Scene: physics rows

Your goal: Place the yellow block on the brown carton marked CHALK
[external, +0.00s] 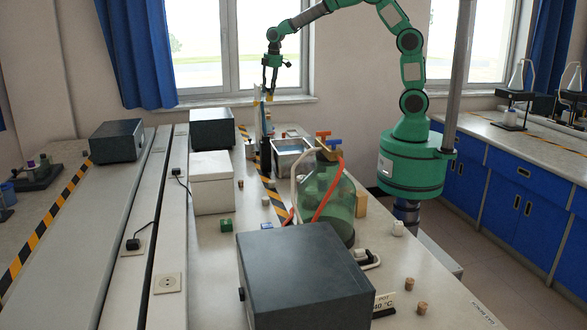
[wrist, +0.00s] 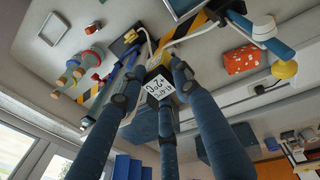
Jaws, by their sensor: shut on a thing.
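My gripper (wrist: 158,82) has its blue fingers closed in the middle of the wrist view. A tan box-like thing (external: 361,207) stands right of the green glass bottle. I cannot read CHALK on anything.
The large green bottle (external: 327,200) with red tubing and a dark grey box (external: 303,280) stand on the near bench. A white box (external: 211,182), a metal basin (external: 290,160) and small corks lie around. In the wrist view an orange dotted box (wrist: 245,60) shows at right.

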